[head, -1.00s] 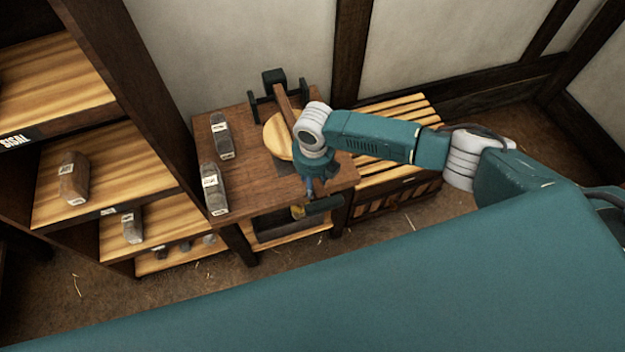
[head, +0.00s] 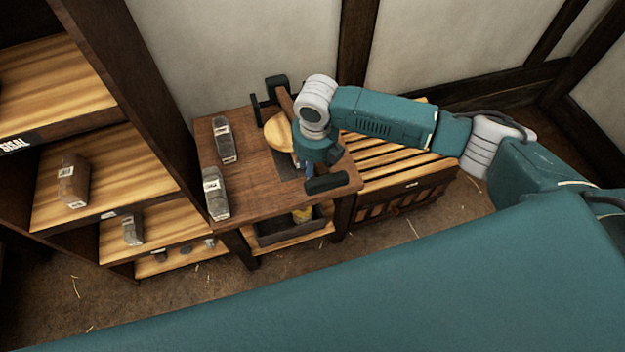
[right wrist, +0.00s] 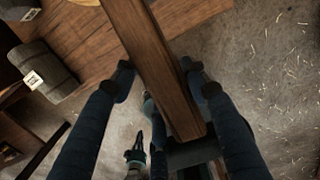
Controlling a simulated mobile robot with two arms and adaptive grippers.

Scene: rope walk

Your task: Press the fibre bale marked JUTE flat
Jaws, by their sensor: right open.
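The press on the table has a brown wooden lever (head: 285,103) and a round pale wooden plate (head: 277,131). In the right wrist view the lever (right wrist: 150,60) runs between the two fingers of my right gripper (right wrist: 158,80), which is open around it. In the head view the right gripper (head: 311,170) is at the table's front right, partly hidden by its own wrist. Two grey bales, one behind (head: 224,140) and one in front (head: 216,192), lie on the table's left side. Their labels are too small to read. What lies under the plate is hidden.
The wooden table (head: 252,185) has an open tray (head: 275,238) on its lower shelf. A slatted crate (head: 400,170) stands to its right. A shelf rack (head: 130,165) with a SISAL label and more bales stands at the left. A wall is close behind.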

